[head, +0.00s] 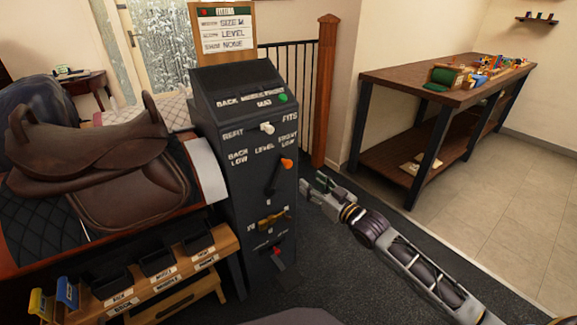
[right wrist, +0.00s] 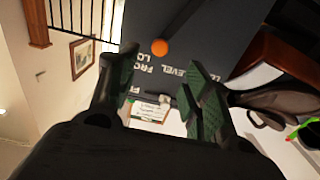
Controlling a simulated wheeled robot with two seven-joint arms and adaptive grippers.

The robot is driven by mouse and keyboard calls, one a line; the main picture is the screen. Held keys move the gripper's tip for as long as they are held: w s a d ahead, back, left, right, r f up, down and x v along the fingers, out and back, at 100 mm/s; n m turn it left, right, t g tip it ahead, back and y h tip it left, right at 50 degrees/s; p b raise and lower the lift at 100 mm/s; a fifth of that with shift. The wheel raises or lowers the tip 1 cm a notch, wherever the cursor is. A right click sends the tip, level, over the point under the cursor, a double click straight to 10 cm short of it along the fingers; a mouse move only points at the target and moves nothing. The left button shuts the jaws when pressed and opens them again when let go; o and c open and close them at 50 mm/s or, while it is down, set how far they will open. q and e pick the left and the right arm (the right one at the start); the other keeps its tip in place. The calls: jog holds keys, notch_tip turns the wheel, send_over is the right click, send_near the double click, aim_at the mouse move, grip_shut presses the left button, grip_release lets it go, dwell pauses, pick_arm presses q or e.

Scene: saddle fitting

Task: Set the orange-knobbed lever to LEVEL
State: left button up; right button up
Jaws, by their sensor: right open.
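The orange-knobbed lever (head: 274,178) is on the front of a dark control cabinet (head: 232,200). Its orange knob (head: 287,163) leans up and right, by the FRONT LOW label. The LEVEL label (head: 264,149) is above the lever's middle, and BACK LOW is at the left. My right gripper (head: 318,187) is just right of the cabinet, apart from the lever. In the right wrist view the gripper (right wrist: 158,95) is open and empty, with the orange knob (right wrist: 159,47) beyond its fingertips. My left gripper is not in view.
A white knob (head: 267,128), a brass-coloured handle (head: 270,220) and a red-tipped switch (head: 276,252) share the cabinet. A saddle (head: 120,150) on a stand is at the left. A wooden bench (head: 430,78) and open floor are at the right.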

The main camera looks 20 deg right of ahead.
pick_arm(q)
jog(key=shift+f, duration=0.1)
pick_arm(e)
jog(key=shift+w, duration=0.2)
jog(key=b, duration=0.2)
send_near(290, 166)
jog(key=shift+x, duration=2.6)
jog(key=shift+b+x, duration=0.35)
jog(key=shift+x, duration=1.35)
jog(key=shift+b+x, duration=0.45)
jog(key=shift+x, duration=0.35)
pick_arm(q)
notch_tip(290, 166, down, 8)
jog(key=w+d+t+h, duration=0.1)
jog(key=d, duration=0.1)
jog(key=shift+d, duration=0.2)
pick_arm(e)
jog(key=shift+w+a+r, duration=0.1)
jog(key=shift+w+a, duration=0.1)
jog(key=shift+w, duration=0.1)
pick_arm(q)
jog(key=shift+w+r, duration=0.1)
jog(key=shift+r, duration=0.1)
